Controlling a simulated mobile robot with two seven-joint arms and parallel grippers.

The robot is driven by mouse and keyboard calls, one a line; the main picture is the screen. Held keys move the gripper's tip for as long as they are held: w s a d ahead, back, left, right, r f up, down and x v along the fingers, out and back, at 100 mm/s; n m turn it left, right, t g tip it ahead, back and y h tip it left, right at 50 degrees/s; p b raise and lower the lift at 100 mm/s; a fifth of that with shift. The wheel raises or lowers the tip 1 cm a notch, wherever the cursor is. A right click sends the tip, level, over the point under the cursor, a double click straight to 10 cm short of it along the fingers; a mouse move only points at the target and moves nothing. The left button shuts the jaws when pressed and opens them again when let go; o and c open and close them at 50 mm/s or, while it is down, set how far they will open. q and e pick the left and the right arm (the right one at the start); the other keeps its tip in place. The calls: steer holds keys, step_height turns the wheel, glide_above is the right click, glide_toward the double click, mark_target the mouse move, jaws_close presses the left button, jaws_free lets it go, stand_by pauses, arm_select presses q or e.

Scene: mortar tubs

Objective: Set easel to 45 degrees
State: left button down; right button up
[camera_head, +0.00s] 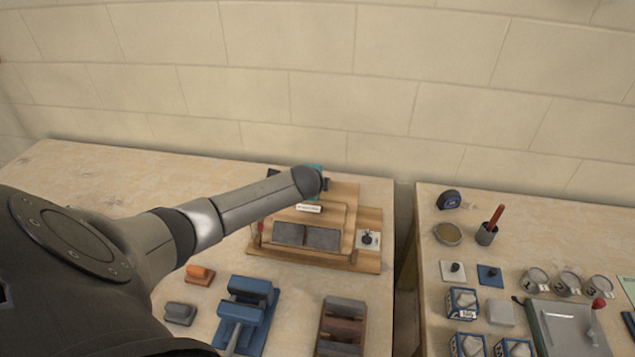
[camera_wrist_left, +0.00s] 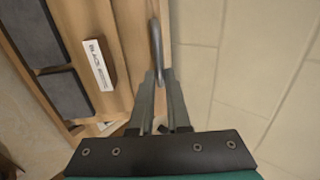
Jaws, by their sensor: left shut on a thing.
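The wooden easel (camera_head: 338,220) stands on the left table, its board carrying two dark grey tiles (camera_head: 305,236) and a small white label block (camera_head: 308,208). In the left wrist view its wood (camera_wrist_left: 120,40) fills the upper left, with the label block (camera_wrist_left: 100,65) close by. My left gripper (camera_head: 325,184) is at the easel's upper edge, partly hidden behind my wrist. In the left wrist view its fingers (camera_wrist_left: 158,78) are shut on a thin grey metal bar (camera_wrist_left: 155,40) at the edge of the wood. The easel's exact angle cannot be told. My right gripper is not in view.
A gap separates the right table (camera_head: 520,240), which holds cups, boxes and a tray. A block wall is behind.

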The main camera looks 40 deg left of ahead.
arm_select(q)
steer(key=shift+s+d+f, duration=0.15)
steer(key=shift+s+f, duration=0.1)
steer(key=shift+f, duration=0.15)
steer(key=c, duration=0.9)
jaws_free()
steer(key=shift+r, duration=0.1)
steer(key=shift+w+r, duration=0.1)
steer(key=shift+r, duration=0.15)
steer(key=shift+s+d+r, duration=0.1)
steer(key=shift+s+r, duration=0.05)
steer(key=shift+s, duration=0.05)
steer(key=p+v, duration=0.2)
steer(key=v, duration=1.2)
steer(key=shift+s+r, duration=0.15)
steer(key=shift+s, duration=0.05)
